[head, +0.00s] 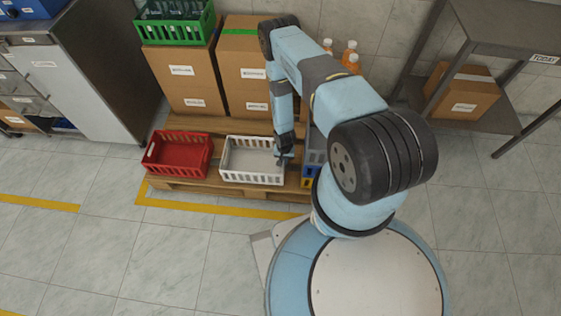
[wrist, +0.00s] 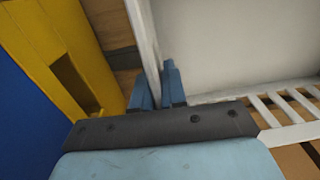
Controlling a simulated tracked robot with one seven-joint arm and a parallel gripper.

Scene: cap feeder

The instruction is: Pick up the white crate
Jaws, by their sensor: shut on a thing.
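The white crate (head: 252,174) is an empty slatted box on the wooden pallet in the head view, upright, between a red crate and a stack of other crates. My gripper (head: 284,155) reaches down from above at the crate's right end. In the wrist view, my gripper (wrist: 158,88) has one blue finger on each side of the white crate's thin wall (wrist: 143,35) and is shut on it. The white floor of the crate fills the upper right there. I cannot tell whether the crate is lifted off the pallet.
A red crate (head: 177,155) stands left of the white one on the pallet (head: 215,191). Blue and yellow crates (head: 310,178) stand close on the right. Cardboard boxes (head: 187,80) with a green crate (head: 176,27) on top stand behind.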

